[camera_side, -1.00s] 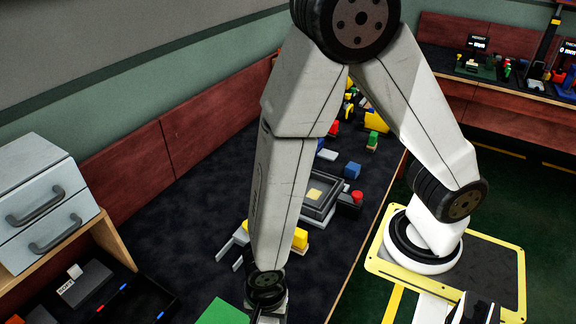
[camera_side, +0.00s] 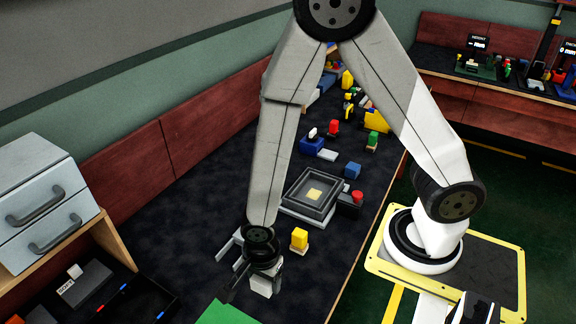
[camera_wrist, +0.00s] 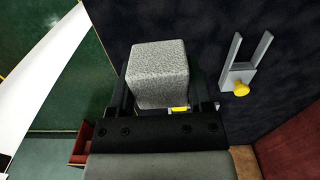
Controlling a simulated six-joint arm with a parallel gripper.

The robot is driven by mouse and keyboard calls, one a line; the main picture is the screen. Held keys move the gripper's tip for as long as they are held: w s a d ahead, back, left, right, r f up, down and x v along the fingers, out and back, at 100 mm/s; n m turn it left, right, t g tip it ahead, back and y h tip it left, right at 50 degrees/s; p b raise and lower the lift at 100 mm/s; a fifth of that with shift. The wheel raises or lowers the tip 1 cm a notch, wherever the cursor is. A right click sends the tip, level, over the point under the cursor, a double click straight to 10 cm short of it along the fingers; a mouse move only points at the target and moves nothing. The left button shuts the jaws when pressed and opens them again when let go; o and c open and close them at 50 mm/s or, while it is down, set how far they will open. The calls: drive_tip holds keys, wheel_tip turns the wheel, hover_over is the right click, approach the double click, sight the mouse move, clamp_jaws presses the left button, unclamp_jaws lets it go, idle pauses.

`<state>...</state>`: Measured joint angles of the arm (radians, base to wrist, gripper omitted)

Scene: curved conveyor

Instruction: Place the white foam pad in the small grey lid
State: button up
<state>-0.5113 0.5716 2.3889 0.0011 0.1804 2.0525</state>
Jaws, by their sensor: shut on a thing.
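My gripper (camera_wrist: 158,88) is shut on a pale, speckled, foam-like block (camera_wrist: 160,62), which I take for the white foam pad. In the side view my gripper (camera_side: 258,276) hangs over the near part of the dark bench, and the pale block (camera_side: 263,288) shows at its end. I cannot tell its height above the bench. A dark grey square tray (camera_side: 292,198) with a yellow patch inside stands farther back. A flat light grey piece (camera_side: 328,155) lies beyond it. I cannot tell which of these is the small grey lid.
A yellow block on a light base (camera_side: 299,238) stands right of my gripper. A grey fork-shaped piece (camera_side: 228,245) lies to its left; it also shows in the wrist view (camera_wrist: 238,72). A green sheet (camera_side: 224,314) is in front. A black box with a red button (camera_side: 350,203) adjoins the tray.

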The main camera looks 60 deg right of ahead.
drive_tip(key=w+d+m, duration=0.3)
drive_tip(key=d+m, duration=0.2)
drive_tip(key=d, duration=0.5)
drive_tip(key=s+d+r+m, duration=0.1)
drive_tip(key=s+d+m, duration=0.2)
drive_tip(key=d, duration=0.9)
drive_tip(key=s+d+r+m, duration=0.1)
drive_tip(key=s+d+m, duration=0.2)
drive_tip(key=d+m, duration=0.7)
drive_tip(key=shift+s+d, duration=0.4)
drive_tip(key=shift+d, duration=0.45)
drive_tip(key=shift+f, duration=0.1)
hover_over(314, 195)
drive_tip(key=f, duration=0.8)
drive_tip(key=shift+s+a+f, duration=0.1)
drive_tip(key=shift+s+f, duration=0.2)
drive_tip(key=shift+w+f, duration=0.25)
drive_tip(key=shift+f, duration=0.1)
